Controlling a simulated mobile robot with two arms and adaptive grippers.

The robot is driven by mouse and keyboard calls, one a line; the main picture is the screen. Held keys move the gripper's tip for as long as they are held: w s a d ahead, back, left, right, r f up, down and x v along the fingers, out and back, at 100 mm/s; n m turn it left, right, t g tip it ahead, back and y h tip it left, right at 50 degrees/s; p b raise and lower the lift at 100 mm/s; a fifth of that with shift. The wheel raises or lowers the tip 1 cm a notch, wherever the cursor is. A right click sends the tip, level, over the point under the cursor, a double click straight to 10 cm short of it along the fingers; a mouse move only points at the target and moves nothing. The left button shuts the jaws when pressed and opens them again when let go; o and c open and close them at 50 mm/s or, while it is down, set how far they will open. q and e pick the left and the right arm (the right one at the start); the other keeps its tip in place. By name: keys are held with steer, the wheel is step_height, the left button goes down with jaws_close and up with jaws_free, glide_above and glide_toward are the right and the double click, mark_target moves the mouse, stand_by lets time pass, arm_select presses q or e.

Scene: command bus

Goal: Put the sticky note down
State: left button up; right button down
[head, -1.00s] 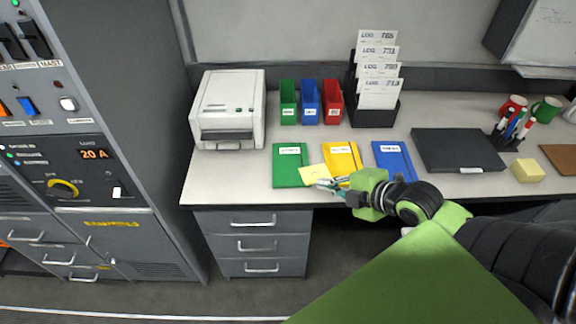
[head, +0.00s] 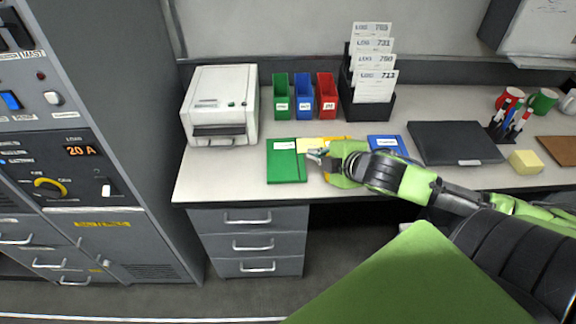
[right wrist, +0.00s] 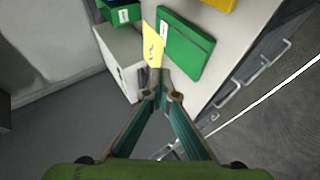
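The pale yellow sticky note (head: 308,145) is at the tips of my right gripper (head: 318,155), above the desk beside the top right of the green folder (head: 287,172). In the right wrist view the note (right wrist: 153,50) has a dark scribble and sticks out beyond the closed fingertips (right wrist: 160,76). The green folder (right wrist: 186,44) lies right of the note there. The yellow folder (head: 336,138) is mostly hidden behind my right gripper. The blue folder (head: 388,143) is partly covered by my right arm. My left gripper is not in view.
A white printer (head: 221,103) stands at the left of the desk. Green (head: 281,97), blue (head: 304,97) and red bins (head: 326,97) and a log card rack (head: 371,110) stand at the back. A dark laptop (head: 455,143) and a yellow block (head: 525,162) are at right.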

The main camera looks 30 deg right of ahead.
mark_target(301, 151)
steer(key=w, duration=0.1)
steer(key=w+a+f, duration=0.1)
steer(key=w, duration=0.2)
steer(key=shift+w+a+f, duration=0.15)
steer(key=shift+w+f, duration=0.15)
steer(key=shift+f, duration=0.1)
steer(key=w+f, duration=0.2)
steer(key=f, duration=0.1)
steer(key=w+f, duration=0.1)
steer(key=shift+w+a+f, duration=0.15)
steer(key=shift+a+f, duration=0.15)
steer(key=shift+a, duration=0.1)
steer(key=shift+w+a+f, duration=0.15)
steer(key=shift+w+f, duration=0.25)
steer(key=shift+f, duration=0.15)
steer(key=shift+w+f, duration=0.15)
steer(key=shift+f, duration=1.55)
steer(key=shift+f, duration=0.2)
steer(key=c, duration=2.6)
jaws_free()
steer(key=shift+o, duration=0.2)
steer(key=shift+r, duration=0.15)
